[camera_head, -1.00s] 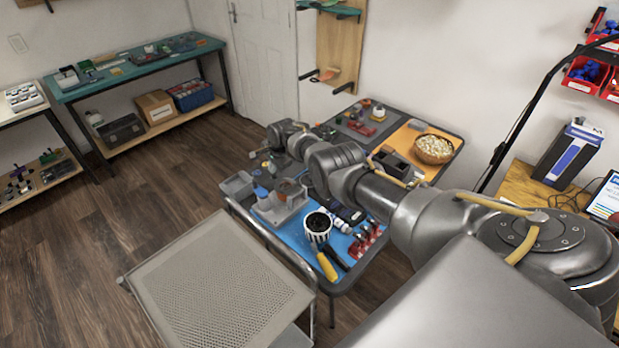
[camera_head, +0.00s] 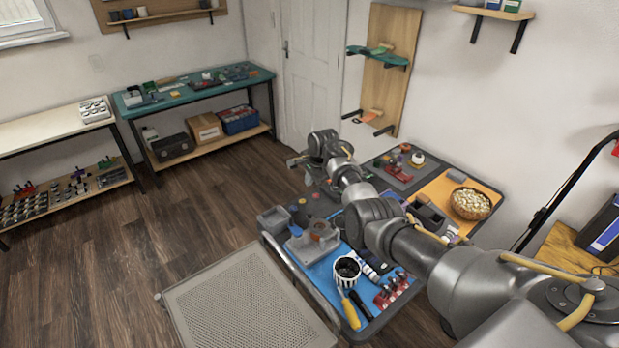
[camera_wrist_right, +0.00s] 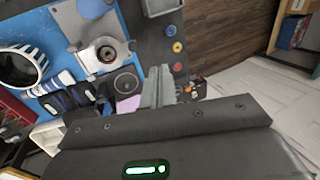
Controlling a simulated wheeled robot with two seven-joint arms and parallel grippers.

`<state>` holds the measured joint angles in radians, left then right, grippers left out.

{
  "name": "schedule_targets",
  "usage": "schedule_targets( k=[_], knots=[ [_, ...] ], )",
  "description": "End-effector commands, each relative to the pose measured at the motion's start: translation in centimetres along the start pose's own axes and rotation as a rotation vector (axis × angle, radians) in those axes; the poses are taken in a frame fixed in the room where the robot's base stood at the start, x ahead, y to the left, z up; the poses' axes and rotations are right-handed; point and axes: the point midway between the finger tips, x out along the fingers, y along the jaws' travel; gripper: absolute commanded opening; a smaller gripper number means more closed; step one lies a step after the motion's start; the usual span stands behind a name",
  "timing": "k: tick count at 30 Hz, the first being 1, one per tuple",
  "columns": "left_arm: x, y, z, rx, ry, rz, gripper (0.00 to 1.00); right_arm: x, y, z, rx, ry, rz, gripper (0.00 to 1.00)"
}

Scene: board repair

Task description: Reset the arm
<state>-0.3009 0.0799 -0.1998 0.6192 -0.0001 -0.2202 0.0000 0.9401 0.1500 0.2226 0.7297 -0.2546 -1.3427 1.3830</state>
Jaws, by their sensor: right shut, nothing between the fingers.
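My right arm (camera_head: 380,225) reaches from the lower right across the work table (camera_head: 378,333). Its gripper (camera_head: 296,162) is at the far end of the arm, beyond the table's far left part. In the right wrist view the gripper fingers (camera_wrist_right: 158,86) are together with nothing held between them. My left arm and gripper are not in view.
The table holds a striped cup (camera_head: 346,270), a grey holder (camera_head: 313,243), a yellow-handled tool (camera_head: 348,308) and a bowl of pale pieces (camera_head: 470,204). A mesh-topped cart (camera_head: 245,305) stands beside it. A wall board (camera_head: 392,60) hangs behind. Floor (camera_head: 190,225) at left is clear.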

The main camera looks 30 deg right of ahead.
Motion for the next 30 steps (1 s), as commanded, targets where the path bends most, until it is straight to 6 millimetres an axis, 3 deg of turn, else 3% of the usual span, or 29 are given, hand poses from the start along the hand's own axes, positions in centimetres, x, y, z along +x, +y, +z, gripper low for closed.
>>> schedule_targets(
  k=[20, 23, 25, 30],
  knots=[
    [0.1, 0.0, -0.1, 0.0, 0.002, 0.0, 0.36, -0.3, 0.1, 0.0, -0.007, 0.003, 0.003, 0.0],
    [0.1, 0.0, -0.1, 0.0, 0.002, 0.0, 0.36, 0.7, 1.7, -0.1, -0.047, 0.021, 0.012, 0.0],
    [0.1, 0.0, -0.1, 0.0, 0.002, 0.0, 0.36, 1.8, 3.8, -0.1, -0.106, 0.045, 0.025, 0.0],
    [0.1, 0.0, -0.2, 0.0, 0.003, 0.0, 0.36, 4.6, 11.4, 1.0, -0.345, 0.111, 0.069, 0.0]
  ],
)
